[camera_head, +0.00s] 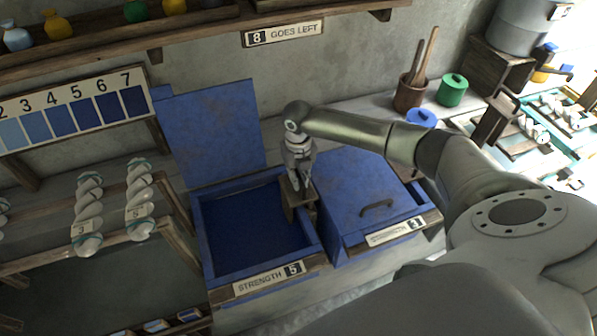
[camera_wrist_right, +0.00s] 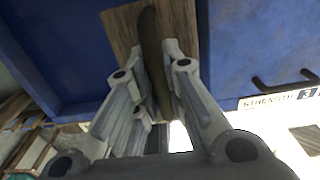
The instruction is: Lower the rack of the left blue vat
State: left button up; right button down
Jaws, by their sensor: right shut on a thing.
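The left blue vat (camera_head: 204,238) stands open, its lid (camera_head: 208,132) raised against the wall, with dark blue liquid inside and a "STRENGTH 5" plate on its front. A wooden block (camera_head: 298,216) sits at its right edge. My right gripper (camera_head: 300,184) is at this block. In the right wrist view, the gripper (camera_wrist_right: 156,72) is shut on a dark upright handle (camera_wrist_right: 151,40) in front of a wooden board (camera_wrist_right: 119,28). No rack bars show clearly in the vat. My left gripper is out of view.
A second blue vat (camera_head: 350,185) with closed lid and "STRENGTH 3" plate stands close on the right, under my right arm. White twisted skeins (camera_head: 139,205) hang at left. A shade chart (camera_head: 75,108) and "8 GOES LEFT" sign (camera_head: 283,33) are behind.

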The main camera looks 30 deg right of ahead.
aim_at(298, 194)
jog(key=shift+s+f+b, duration=0.15)
jog(key=shift+f+b, duration=2.4)
jog(key=shift+f, duration=1.8)
jog(key=shift+a, duration=0.1)
jog(key=c, duration=1.9)
grip_release()
jog(key=o, duration=1.7)
jog(key=shift+r, duration=0.1)
jog(key=shift+c, duration=0.2)
jog(key=shift+r, duration=0.1)
notch_tip(298, 194, up, 7)
jog(key=p, duration=0.6)
jog(key=shift+p, duration=0.3)
